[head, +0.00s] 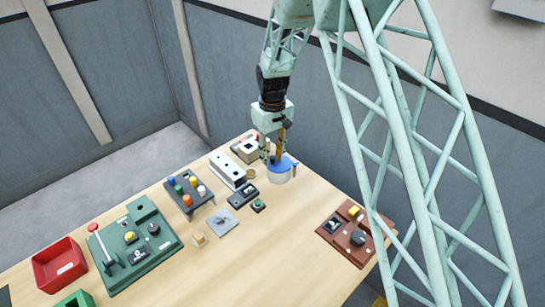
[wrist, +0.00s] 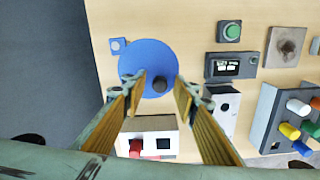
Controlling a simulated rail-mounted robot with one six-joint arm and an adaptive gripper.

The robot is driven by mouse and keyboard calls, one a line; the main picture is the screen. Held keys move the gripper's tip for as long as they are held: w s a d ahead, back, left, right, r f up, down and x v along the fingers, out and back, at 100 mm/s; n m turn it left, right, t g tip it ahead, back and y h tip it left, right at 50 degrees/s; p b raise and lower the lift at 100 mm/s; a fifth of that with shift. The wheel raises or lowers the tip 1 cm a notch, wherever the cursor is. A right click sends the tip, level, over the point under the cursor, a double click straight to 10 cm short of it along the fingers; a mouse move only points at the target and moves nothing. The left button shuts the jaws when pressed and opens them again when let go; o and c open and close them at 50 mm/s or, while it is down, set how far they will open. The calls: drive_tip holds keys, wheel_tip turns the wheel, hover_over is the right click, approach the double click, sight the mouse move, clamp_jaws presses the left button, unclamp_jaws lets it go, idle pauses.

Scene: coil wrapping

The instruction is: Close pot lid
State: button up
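The pot (head: 279,174) stands near the far edge of the table, pale with a blue top. In the wrist view its round blue lid (wrist: 145,58) fills the top and hides the inside, with a dark round knob (wrist: 160,85). My gripper (head: 275,157) points down at the pot. In the wrist view, its two yellow-brown fingers (wrist: 160,81) are spread apart on either side of the knob. I cannot tell whether the fingertips touch the lid.
A long white box (head: 228,169), a dark display block (wrist: 231,65) and a green button (wrist: 230,31) are nearby. Coloured pegs (head: 187,187) stand farther left. Bare table lies right of the pot.

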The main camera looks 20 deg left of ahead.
sight(273, 156)
clamp_jaws()
drive_tip(key=shift+w+a+m+b, duration=0.1)
drive_tip(key=shift+w+m+b, duration=0.2)
drive_tip(key=shift+b, duration=0.1)
drive_tip(key=shift+o, duration=0.2)
unclamp_jaws()
drive_tip(key=shift+r, duration=0.1)
wheel_tip(273, 156, up, 12)
idle(0.9)
idle(0.5)
